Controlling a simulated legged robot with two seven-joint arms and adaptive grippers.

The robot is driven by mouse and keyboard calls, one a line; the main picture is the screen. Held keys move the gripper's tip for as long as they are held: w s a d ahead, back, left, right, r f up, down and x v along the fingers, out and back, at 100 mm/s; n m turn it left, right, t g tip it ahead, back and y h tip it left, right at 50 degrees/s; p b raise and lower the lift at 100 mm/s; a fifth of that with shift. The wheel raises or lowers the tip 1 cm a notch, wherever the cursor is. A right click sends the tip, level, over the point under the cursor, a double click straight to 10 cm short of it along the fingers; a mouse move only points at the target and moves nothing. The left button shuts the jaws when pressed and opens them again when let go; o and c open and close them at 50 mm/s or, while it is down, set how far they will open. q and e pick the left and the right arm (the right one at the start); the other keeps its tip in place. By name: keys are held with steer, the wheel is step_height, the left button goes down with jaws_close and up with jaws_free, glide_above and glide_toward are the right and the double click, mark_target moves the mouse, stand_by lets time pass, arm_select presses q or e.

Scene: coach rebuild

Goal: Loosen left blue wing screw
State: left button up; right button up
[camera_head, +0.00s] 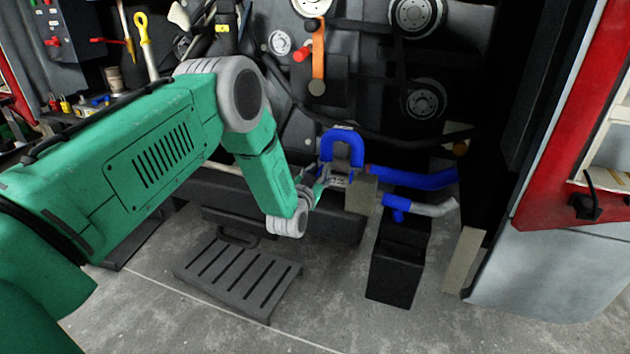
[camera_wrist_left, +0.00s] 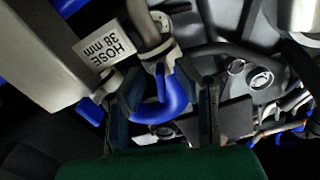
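A blue U-shaped hose (camera_head: 343,146) stands behind a beige box (camera_head: 361,195) at the engine front. In the left wrist view the curved blue hose (camera_wrist_left: 168,103) shows between my fingers, with metal clamps (camera_wrist_left: 159,53) at its ends. My left gripper (camera_head: 328,181) is low beside the hose; in its wrist view the two fingers (camera_wrist_left: 162,112) are apart, with nothing clearly gripped. A small blue piece (camera_wrist_left: 91,111) shows left of the left finger; I cannot tell whether it is the left wing screw. My right gripper is not in view.
A blue hose with a grey pipe (camera_head: 415,179) runs right of the box. A label reading "HOSE 38 mm" (camera_wrist_left: 104,48) is in the wrist view. A black bin (camera_head: 394,270) and a slotted step (camera_head: 238,277) are on the floor. A red panel (camera_head: 575,120) bounds the right.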

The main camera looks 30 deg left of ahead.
arm_select(q)
steer(key=v, duration=1.1)
steer(key=shift+s, duration=0.3)
steer(key=shift+s+d+f, duration=0.1)
steer(key=shift+d+f, duration=0.05)
steer(key=shift+d, duration=0.05)
